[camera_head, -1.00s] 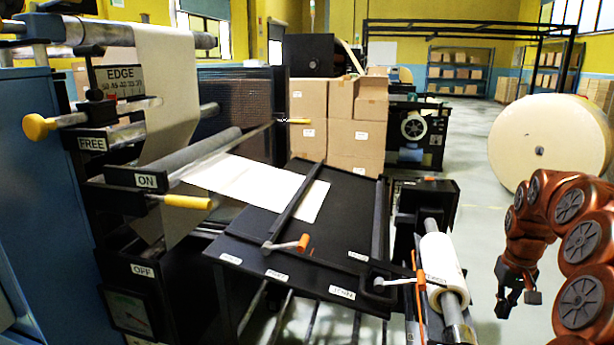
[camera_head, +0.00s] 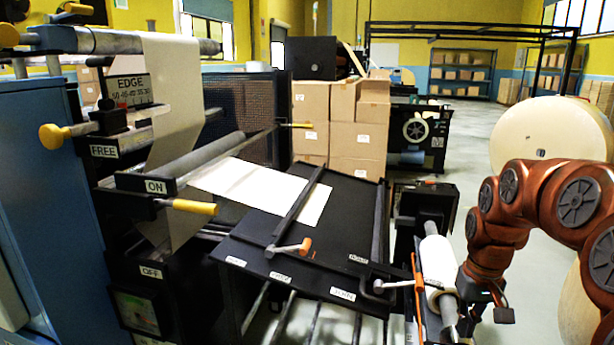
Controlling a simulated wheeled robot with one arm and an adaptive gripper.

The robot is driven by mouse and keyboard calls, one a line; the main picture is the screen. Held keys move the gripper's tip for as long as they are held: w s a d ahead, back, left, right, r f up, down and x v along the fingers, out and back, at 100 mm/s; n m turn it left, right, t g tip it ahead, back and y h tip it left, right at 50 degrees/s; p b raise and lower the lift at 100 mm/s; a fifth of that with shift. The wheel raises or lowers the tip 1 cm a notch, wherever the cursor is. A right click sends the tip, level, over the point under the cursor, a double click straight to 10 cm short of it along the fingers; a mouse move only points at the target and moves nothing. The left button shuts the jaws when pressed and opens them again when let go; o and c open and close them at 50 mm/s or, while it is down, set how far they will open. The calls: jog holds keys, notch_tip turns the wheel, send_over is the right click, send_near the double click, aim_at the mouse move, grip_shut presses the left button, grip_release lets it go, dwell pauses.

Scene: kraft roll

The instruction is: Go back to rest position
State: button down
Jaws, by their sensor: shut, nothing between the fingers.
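My gripper (camera_head: 488,318) is at the lower right, at the end of my orange-brown arm, with its dark fingers pointing down. It is shut and holds nothing. It appears close beside the lower end of the white roll (camera_head: 437,262) on its metal shaft; I cannot tell whether they touch. The fingertips are small and partly lost at the bottom of the picture.
The machine has a black sloped table (camera_head: 345,225) with a paper sheet (camera_head: 268,188) on it. Levers with yellow knobs (camera_head: 195,207) stick out at left. A large kraft roll (camera_head: 545,135) stands behind my arm. Cartons (camera_head: 360,130) stack behind. Grey floor is free at centre right.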

jog(key=s+a+p, duration=0.1)
jog(key=s+a, duration=0.3)
jog(key=s, duration=0.5)
jog(key=s+a+g+p, duration=0.1)
jog(key=s+a, duration=0.3)
jog(key=s, duration=0.4)
jog(key=s+a+p, duration=0.2)
jog(key=s+a, duration=0.2)
jog(key=s, duration=0.5)
jog(key=shift+s+a+r+n+g, duration=0.25)
jog(key=shift+s+r+n+g, duration=0.05)
jog(key=shift+r+n, duration=0.15)
